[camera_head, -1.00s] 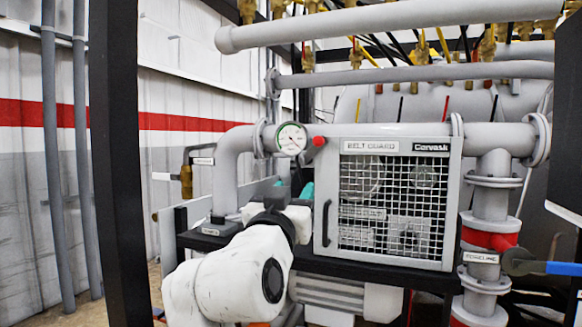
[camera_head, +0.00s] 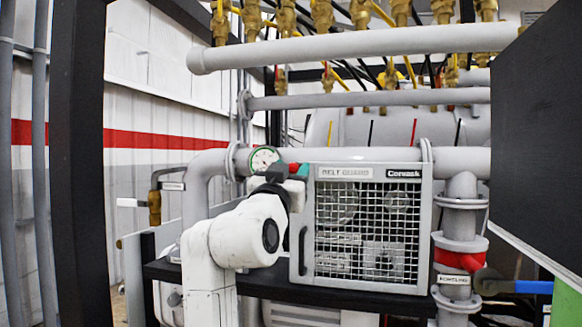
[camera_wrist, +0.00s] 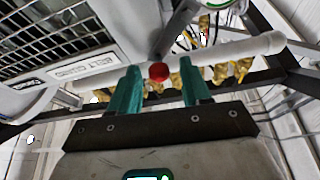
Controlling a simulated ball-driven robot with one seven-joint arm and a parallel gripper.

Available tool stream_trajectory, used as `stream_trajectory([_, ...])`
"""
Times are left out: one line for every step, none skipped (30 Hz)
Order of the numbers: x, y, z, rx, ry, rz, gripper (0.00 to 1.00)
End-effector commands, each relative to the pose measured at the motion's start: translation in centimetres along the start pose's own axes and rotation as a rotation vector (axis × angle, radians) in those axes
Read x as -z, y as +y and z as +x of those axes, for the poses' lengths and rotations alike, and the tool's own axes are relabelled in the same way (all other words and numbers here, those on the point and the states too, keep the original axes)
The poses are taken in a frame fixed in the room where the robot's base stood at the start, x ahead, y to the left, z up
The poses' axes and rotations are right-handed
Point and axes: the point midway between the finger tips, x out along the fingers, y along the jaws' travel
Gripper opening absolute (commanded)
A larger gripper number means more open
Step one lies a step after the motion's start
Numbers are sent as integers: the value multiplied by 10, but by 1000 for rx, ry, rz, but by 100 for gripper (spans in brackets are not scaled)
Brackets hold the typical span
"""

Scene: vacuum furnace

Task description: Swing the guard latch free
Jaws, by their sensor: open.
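The belt guard (camera_head: 425,220) is a grey-framed mesh cover with a black handle (camera_head: 303,250) on its left; it is closed. The latch's red knob (camera_head: 293,168) is at the guard's upper left corner, partly hidden by my gripper (camera_head: 288,174) in the head view. In the wrist view the red knob (camera_wrist: 159,72) appears between the tips of my teal fingers, near the guard's labelled edge (camera_wrist: 90,66). My gripper (camera_wrist: 160,68) is open, with a gap on both sides of the knob. I cannot tell whether either finger touches it.
A pressure gauge (camera_head: 264,159) and a grey pipe (camera_head: 195,195) are close behind and left of my gripper. Overhead pipes (camera_head: 350,48) run above. A dark panel (camera_head: 540,140) fills the right side. A red-banded valve (camera_head: 460,258) stands right of the guard.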

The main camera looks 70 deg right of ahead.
Motion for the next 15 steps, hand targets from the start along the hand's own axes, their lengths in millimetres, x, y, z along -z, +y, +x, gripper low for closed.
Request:
stream_trajectory([1, 0, 3, -1, 1, 0, 48])
stream_trajectory([1, 0, 4, 0, 1, 0, 48])
stream_trajectory([0, 0, 5, 0, 1, 1, 48])
stream_trajectory([0, 0, 6, 0, 1, 1, 48])
stream_trajectory([0, 0, 6, 1, 1, 1, 48])
stream_trajectory([0, 0, 6, 1, 1, 1, 48])
stream_trajectory([0, 0, 6, 1, 1, 1, 48])
stream_trajectory([0, 0, 6, 1, 1, 1, 48])
stream_trajectory([0, 0, 6, 1, 0, 1, 48])
stream_trajectory([0, 0, 6, 1, 0, 1, 48])
stream_trajectory([0, 0, 6, 1, 0, 1, 48])
stream_trajectory([0, 0, 6, 1, 0, 1, 45])
stream_trajectory([0, 0, 6, 1, 0, 1, 42])
stream_trajectory([0, 0, 6, 1, 0, 1, 39])
stream_trajectory([0, 0, 6, 1, 0, 1, 35])
